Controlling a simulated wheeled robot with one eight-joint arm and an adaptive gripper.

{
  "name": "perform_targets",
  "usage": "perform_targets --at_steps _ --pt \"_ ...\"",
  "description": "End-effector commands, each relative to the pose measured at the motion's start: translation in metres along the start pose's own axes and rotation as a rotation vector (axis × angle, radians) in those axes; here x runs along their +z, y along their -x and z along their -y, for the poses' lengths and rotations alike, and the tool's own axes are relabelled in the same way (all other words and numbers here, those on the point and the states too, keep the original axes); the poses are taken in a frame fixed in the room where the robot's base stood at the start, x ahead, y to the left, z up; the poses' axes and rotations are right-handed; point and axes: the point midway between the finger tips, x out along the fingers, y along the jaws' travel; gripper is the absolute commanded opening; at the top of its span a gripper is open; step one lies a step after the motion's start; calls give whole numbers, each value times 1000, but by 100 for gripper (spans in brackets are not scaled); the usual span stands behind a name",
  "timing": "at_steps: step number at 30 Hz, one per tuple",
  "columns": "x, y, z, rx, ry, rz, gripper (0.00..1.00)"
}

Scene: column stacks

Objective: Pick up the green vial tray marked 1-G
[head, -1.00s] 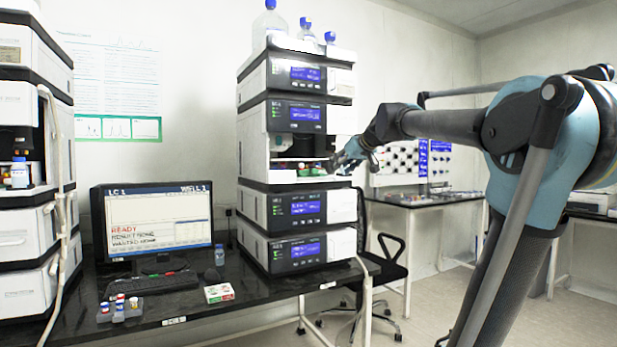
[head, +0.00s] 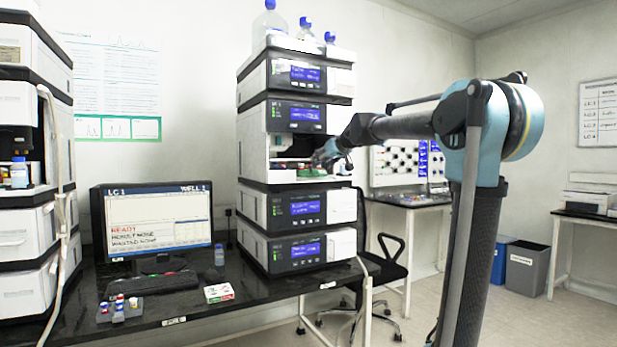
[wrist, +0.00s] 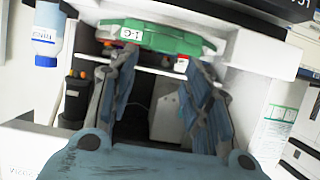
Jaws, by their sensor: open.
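The green vial tray (wrist: 160,37) shows at the top of the wrist view, with a white label that appears to read 1-G. In the head view the green tray (head: 312,171) lies in the open bay of the middle instrument stack, partly hidden by my gripper. My gripper (wrist: 163,66) is open and empty. Its two fingers spread below the tray in the wrist view, and I see no clear contact. In the head view my gripper (head: 327,156) is at the right side of the bay opening.
The instrument stack (head: 295,208) has closed modules above and below the bay. In the wrist view a white shelf edge (wrist: 150,70) runs behind my fingers, and a blue-labelled bottle (wrist: 47,33) stands at left. A monitor (head: 157,219) and small box (head: 219,293) are on the bench.

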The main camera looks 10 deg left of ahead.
Motion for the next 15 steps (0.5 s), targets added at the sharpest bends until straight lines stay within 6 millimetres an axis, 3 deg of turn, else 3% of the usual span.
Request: perform_targets --at_steps 11,15 --pt "2 -21 0 0 -1 1 45" --pt "7 -37 0 -1 0 1 45"
